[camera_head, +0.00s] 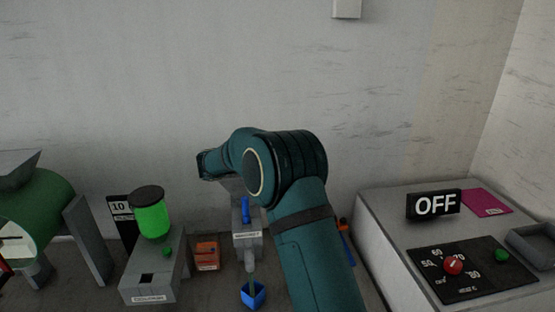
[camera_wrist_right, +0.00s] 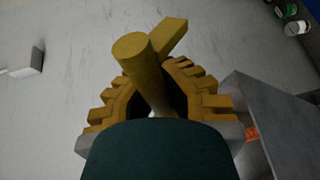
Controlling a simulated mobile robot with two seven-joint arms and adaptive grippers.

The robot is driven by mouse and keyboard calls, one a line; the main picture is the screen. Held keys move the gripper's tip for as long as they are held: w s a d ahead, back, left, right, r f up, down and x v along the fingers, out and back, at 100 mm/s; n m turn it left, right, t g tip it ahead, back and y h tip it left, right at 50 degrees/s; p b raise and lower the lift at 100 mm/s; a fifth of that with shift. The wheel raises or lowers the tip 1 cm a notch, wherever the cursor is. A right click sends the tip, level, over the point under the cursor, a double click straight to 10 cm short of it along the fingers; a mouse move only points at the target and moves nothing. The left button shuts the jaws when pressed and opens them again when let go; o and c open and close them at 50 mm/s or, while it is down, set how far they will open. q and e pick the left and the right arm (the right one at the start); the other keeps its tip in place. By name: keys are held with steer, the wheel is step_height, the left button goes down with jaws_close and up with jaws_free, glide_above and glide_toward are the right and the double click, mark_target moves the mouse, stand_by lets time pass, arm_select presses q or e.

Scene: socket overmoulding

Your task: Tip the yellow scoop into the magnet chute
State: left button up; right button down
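The yellow scoop (camera_wrist_right: 146,72) shows in the right wrist view as a round handle and a flat bar, between the toothed fingers of my right gripper (camera_wrist_right: 160,95). The gripper looks shut on the handle; the scoop's bowl and contents cannot be made out. In the head view my right arm reaches up and bends left, and the gripper and scoop are hidden behind it. A grey labelled fixture (camera_head: 248,241) stands just left of the arm, partly covered; its label is too small to read, so I cannot tell whether it is the magnet chute. My left gripper is not in view.
A blue scoop (camera_head: 253,294) is below the grey fixture. An orange box (camera_head: 207,254) and a dispenser with a green jar (camera_head: 152,217) stand left. A green machine (camera_head: 38,215) is at far left. A control box with an OFF sign (camera_head: 434,204) is right.

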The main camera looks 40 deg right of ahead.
steer(key=h+b, duration=0.1)
steer(key=b, duration=0.1)
steer(key=a+h+b, duration=0.1)
steer(key=h+b, duration=0.2)
steer(key=b, duration=0.2)
steer(key=shift+a+r+h, duration=0.1)
steer(key=shift+a+h, duration=0.2)
steer(key=shift+a, duration=0.05)
steer(key=shift+w+a+h+b, duration=0.1)
steer(key=shift+a+h+b, duration=0.05)
steer(key=shift+h+b, duration=0.7)
steer(key=shift+a+r+h+b, duration=0.2)
steer(key=shift+h+b, duration=0.15)
steer(key=shift+b, duration=0.35)
stand_by(3.5)
steer(key=shift+r+m+g+y+p, duration=0.3)
steer(key=shift+r+m+y+p, duration=0.25)
steer(key=shift+r, duration=0.5)
steer(key=shift+r+m+g+y+p, duration=0.3)
steer(key=shift+r+m+y+p, duration=0.25)
steer(key=shift+r, duration=0.5)
